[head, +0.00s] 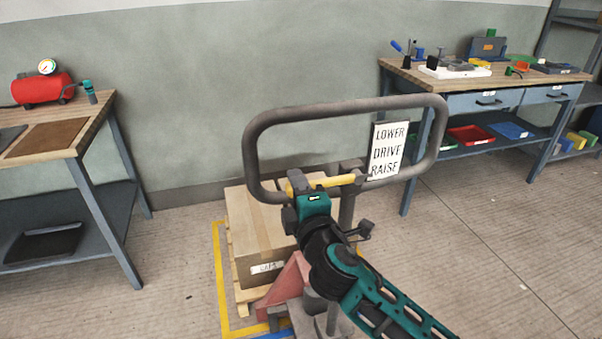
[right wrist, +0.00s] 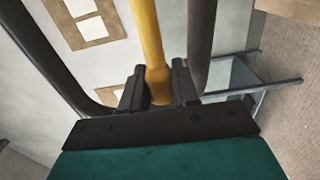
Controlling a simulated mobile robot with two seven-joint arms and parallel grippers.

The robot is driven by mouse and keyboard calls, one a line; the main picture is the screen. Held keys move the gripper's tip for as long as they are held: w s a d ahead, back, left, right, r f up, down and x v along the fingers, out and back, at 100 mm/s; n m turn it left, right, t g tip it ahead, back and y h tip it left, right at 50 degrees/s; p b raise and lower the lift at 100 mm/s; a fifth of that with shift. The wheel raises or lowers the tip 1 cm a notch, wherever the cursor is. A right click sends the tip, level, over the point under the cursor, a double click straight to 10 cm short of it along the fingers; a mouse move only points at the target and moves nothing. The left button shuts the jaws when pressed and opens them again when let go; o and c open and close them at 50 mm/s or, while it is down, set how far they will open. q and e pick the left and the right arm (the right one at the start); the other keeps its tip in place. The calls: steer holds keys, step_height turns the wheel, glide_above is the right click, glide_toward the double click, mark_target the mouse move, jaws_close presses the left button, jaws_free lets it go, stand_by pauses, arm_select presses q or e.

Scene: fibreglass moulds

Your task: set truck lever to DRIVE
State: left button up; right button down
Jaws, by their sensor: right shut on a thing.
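The pallet truck's grey loop handle (head: 345,107) stands in the middle of the head view. A white sign (head: 387,150) on its right side reads LOWER, DRIVE, RAISE from top to bottom. The yellow lever (head: 335,182) lies nearly level across the lower part of the loop, its right end close to the RAISE line. My right gripper (head: 298,188) is shut on the lever near its left end. In the right wrist view the yellow lever (right wrist: 149,50) runs between the two dark fingers (right wrist: 158,88). My left gripper is not in view.
A cardboard box (head: 262,235) on a wooden pallet stands behind the truck's red body (head: 290,282), within yellow floor lines. A workbench (head: 60,140) with a red compressor (head: 42,88) is at left. Another bench (head: 500,80) with tools is at back right. The right floor is clear.

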steer(key=shift+f, duration=0.2)
steer(key=c, duration=0.9)
jaws_free()
steer(key=shift+f, duration=0.15)
